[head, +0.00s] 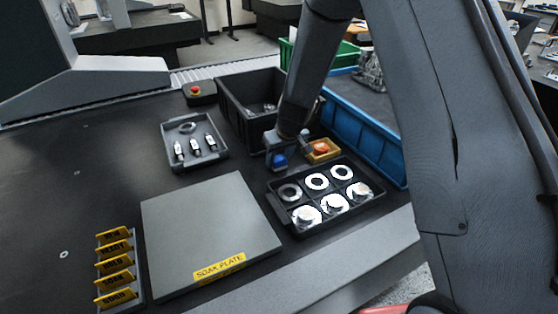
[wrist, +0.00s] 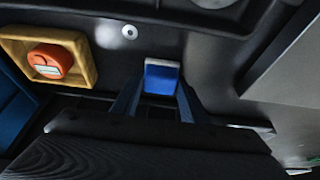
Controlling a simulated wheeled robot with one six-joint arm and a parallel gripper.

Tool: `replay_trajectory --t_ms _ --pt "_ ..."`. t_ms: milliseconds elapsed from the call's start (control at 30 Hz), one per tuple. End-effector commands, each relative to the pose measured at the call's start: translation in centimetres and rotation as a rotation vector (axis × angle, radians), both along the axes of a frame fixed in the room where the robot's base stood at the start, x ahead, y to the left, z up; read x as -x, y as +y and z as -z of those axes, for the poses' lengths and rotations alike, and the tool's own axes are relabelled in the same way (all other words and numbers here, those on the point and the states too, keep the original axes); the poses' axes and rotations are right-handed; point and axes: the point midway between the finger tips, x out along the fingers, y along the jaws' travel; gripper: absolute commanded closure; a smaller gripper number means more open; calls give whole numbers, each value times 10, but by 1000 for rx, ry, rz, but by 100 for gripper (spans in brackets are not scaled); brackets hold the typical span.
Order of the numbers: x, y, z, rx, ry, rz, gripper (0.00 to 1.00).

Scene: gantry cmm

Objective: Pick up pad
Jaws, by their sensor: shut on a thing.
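The pad is most likely the small blue block (wrist: 161,78) with a pale top edge, held between my gripper's fingers in the wrist view. My gripper (wrist: 156,98) is shut on it. In the head view the blue block (head: 279,160) shows at the tip of my gripper (head: 283,150), between the black bin and the ring tray. Whether the block touches the table or hangs just above it, I cannot tell. Beside it, an orange puck (head: 320,148) sits in a yellow square holder (head: 329,156); both also show at the left of the wrist view.
A black tray (head: 287,222) with rings and shiny round parts stands in front. A black bin (head: 232,108) and a blue crate (head: 377,135) stand behind. A grey tray (head: 173,158), the soak plate (head: 205,225) and yellow tags (head: 116,262) lie left. The table's far left is clear.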

Motion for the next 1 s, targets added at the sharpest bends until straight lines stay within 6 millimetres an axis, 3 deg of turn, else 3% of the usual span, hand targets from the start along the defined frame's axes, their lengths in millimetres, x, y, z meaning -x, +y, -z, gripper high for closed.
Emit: replay_trajectory --t_ms 167,633,800,1000 --pt "0 0 -26 0 -3 -1 82" --pt "-1 0 -140 0 -4 -1 82" --pt "-1 0 -164 0 -2 0 82" --pt "0 0 -174 0 -1 0 82"
